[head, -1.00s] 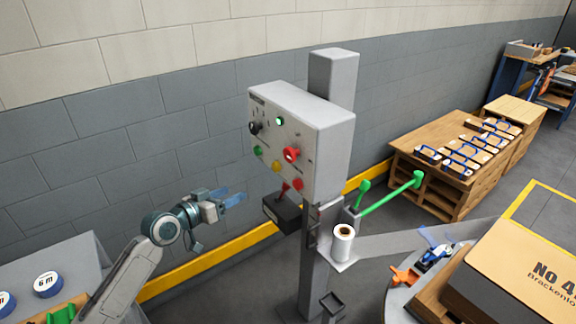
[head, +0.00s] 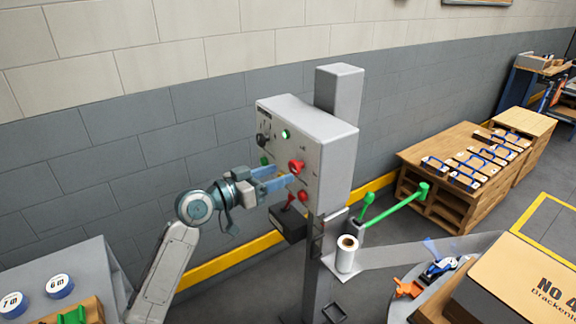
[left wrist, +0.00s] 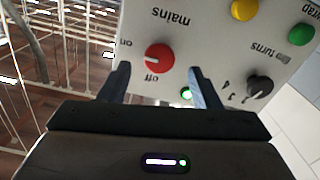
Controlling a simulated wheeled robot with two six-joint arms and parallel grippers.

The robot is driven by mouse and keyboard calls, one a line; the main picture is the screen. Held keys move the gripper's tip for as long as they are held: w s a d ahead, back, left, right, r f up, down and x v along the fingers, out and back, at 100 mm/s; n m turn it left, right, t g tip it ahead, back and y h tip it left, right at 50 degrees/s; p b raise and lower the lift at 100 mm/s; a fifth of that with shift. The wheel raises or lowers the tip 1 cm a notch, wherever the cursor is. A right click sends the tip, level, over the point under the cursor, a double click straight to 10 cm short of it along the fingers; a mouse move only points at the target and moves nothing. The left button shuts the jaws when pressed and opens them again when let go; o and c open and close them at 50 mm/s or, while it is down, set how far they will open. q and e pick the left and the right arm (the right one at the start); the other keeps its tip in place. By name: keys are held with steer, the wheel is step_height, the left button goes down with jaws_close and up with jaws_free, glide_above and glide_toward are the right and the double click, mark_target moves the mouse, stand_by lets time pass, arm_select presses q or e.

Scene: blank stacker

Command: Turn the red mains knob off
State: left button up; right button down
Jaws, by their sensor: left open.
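The red mains knob (left wrist: 158,58) is on the grey control box's front face, between the printed words "on" and "off" in the left wrist view. It also shows in the head view (head: 296,167). Which way its pointer faces is too small to tell. My left gripper (left wrist: 158,70) is open, with one blue finger on each side of the knob in the picture. I cannot tell whether the fingers touch it. In the head view the gripper (head: 278,180) reaches the box's face from the left. My right gripper is not in view.
The box (head: 330,145) also carries a black turns knob (left wrist: 260,86), a yellow button (left wrist: 244,10), a green button (left wrist: 301,34) and a lit green lamp (head: 285,134).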

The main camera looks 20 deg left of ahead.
mark_target(292, 169)
arm_select(q)
steer(key=shift+p+x, duration=0.6)
steer(key=shift+x, duration=1.4)
steer(key=c, duration=1)
